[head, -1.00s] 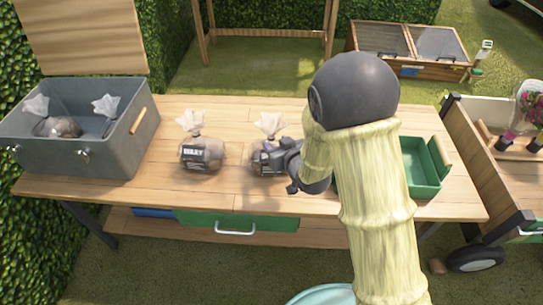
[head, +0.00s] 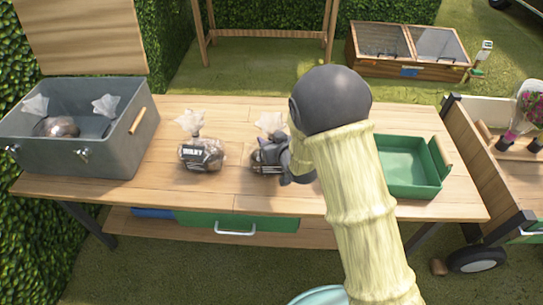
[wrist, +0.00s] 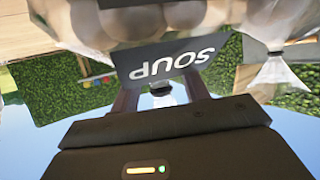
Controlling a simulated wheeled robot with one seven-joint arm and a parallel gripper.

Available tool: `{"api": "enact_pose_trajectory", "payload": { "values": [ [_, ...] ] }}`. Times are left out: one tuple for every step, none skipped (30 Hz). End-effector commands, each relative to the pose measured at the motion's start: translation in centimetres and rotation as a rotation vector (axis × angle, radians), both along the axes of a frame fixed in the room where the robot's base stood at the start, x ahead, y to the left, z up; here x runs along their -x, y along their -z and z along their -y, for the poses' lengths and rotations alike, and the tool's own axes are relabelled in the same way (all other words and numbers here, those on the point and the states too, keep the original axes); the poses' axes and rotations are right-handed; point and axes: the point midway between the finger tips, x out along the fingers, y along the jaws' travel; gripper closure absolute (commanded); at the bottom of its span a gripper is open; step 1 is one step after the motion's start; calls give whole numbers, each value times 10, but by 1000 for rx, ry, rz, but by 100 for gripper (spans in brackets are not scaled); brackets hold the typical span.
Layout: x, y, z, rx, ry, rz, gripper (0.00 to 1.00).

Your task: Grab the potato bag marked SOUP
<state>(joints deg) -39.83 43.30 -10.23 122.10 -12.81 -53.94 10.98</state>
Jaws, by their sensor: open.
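The potato bag marked SOUP stands on the wooden table. In the wrist view its dark label (wrist: 172,62) reads SOUP upside down, close in front of my gripper (wrist: 160,98). In the head view that bag (head: 268,125) shows its tied clear top, and my gripper (head: 283,160) covers much of its front. My gripper is open, with its fingers at the bag's label side. I cannot tell whether they touch the bag. A second bag (head: 201,154), with a dark label that seems to read HOLEY, stands to the left, apart from my gripper.
A grey metal box (head: 75,155) with more bags inside stands at the table's left end. A green tray (head: 410,168) lies at the right of the table (head: 240,195). A wooden cart (head: 478,160) with flowers stands beside the table's right end.

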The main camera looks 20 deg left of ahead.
Motion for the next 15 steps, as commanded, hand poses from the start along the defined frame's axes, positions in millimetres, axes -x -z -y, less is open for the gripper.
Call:
{"api": "enact_pose_trajectory", "payload": {
  "values": [
    [0,0,0,0,0,0,54],
    [0,0,0,0,0,0,54],
    [0,0,0,0,0,0,54],
    [0,0,0,0,0,0,54],
    [0,0,0,0,0,0,54],
    [0,0,0,0,0,0,54],
    [0,0,0,0,0,0,58],
    [0,0,0,0,0,0,64],
    [0,0,0,0,0,0,72],
    [0,0,0,0,0,0,78],
    [0,0,0,0,0,0,84],
    [0,0,0,0,0,0,92],
    [0,0,0,0,0,0,98],
    [0,0,0,0,0,0,100],
    [0,0,0,0,0,0,100]
  ]
}}
